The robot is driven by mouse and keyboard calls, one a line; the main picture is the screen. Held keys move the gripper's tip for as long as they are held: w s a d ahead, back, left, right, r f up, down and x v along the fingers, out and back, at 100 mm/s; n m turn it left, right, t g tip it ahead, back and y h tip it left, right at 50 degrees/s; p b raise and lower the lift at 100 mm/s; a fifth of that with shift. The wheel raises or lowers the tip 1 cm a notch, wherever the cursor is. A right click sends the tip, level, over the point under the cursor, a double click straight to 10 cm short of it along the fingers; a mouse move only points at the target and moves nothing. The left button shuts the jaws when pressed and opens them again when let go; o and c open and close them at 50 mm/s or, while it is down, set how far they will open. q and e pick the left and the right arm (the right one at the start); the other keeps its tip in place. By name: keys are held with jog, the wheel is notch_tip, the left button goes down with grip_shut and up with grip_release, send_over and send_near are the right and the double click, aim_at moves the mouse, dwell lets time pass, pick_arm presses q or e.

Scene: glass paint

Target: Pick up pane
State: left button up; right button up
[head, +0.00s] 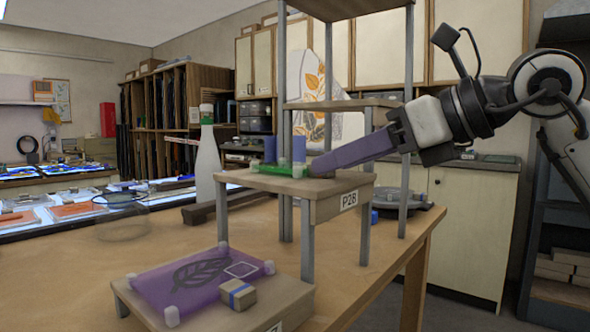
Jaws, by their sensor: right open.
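A purple pane (192,283) with a dark leaf print lies flat on the low shelf of a small rack, with pale pegs at its corners. My right gripper (320,167) reaches in from the right with long purple fingers. Its tips are at the right end of the green pane, just above the middle shelf. Whether they touch the pane I cannot tell. The fingers overlap in this view, and nothing shows held. My left gripper is not in view.
The rack's grey posts (307,236) and upper shelves (345,105) stand close around my right gripper. A small blue-banded block (238,294) sits by the purple pane. A white bottle (207,165) stands behind.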

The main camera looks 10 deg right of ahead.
jog(key=shift+w+a+f, duration=0.3)
jog(key=shift+w+a, duration=0.05)
jog(key=shift+w, duration=0.2)
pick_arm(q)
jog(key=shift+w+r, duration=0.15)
pick_arm(e)
grip_shut()
pick_arm(q)
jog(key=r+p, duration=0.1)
jog(key=p, duration=0.2)
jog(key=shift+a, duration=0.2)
pick_arm(e)
notch_tip(320, 180, up, 10)
